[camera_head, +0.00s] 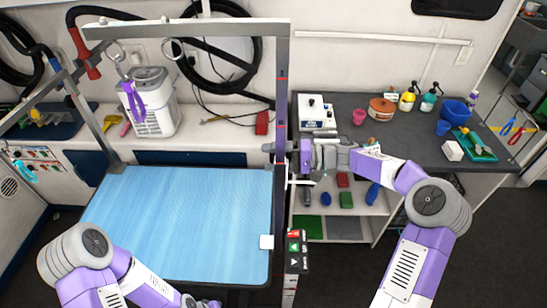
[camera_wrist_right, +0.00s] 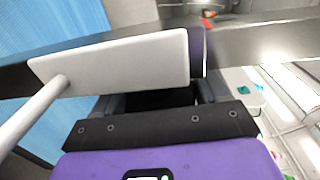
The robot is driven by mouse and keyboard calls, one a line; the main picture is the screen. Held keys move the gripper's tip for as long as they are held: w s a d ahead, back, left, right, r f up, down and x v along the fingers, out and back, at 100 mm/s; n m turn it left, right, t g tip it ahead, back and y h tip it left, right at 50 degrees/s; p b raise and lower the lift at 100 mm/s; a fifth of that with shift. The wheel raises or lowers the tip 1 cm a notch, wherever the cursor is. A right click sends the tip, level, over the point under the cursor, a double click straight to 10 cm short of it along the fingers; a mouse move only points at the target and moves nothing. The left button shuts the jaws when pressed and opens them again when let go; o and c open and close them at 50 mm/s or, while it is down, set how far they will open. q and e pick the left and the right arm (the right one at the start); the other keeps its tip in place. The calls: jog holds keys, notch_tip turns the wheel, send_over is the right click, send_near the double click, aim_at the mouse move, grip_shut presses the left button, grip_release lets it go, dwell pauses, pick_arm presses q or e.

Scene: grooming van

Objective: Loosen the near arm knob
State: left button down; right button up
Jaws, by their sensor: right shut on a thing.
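The grooming arm's near post (camera_head: 282,85) stands upright at the right edge of the blue-topped grooming table (camera_head: 180,215). My right gripper (camera_head: 292,147) is at this post, about level with a small pale knob-like end (camera_head: 268,147) on its left side. In the right wrist view the dark post (camera_wrist_right: 240,42) crosses in front of the gripper (camera_wrist_right: 160,98). A pale flat plate on a rod (camera_wrist_right: 115,62) hides most of the gap between the fingers. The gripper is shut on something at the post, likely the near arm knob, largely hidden. My left gripper (camera_head: 195,302) is cut off at the bottom edge.
A crossbar (camera_head: 190,27) with hanging loops joins the near post to the far post. A counter with bottles, a pot and a blue bin (camera_head: 455,112) is at right, shelves below. A control box (camera_head: 297,245) hangs beside the table.

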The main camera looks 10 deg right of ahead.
jog(key=y+b, duration=0.1)
jog(key=b, duration=0.1)
jog(key=shift+f+b, duration=0.15)
jog(key=shift+b, duration=0.2)
jog(key=shift+r+t+y+b, duration=0.3)
jog(key=shift+y+b, duration=0.2)
jog(key=shift+y, duration=0.1)
jog(key=o, duration=1)
jog(key=shift+c, duration=0.2)
jog(key=shift+d, duration=0.1)
jog(key=r+v, duration=0.1)
jog(key=v, duration=0.6)
jog(key=shift+d+f, duration=0.25)
jog(key=shift+f, duration=0.2)
jog(key=shift+s, duration=0.1)
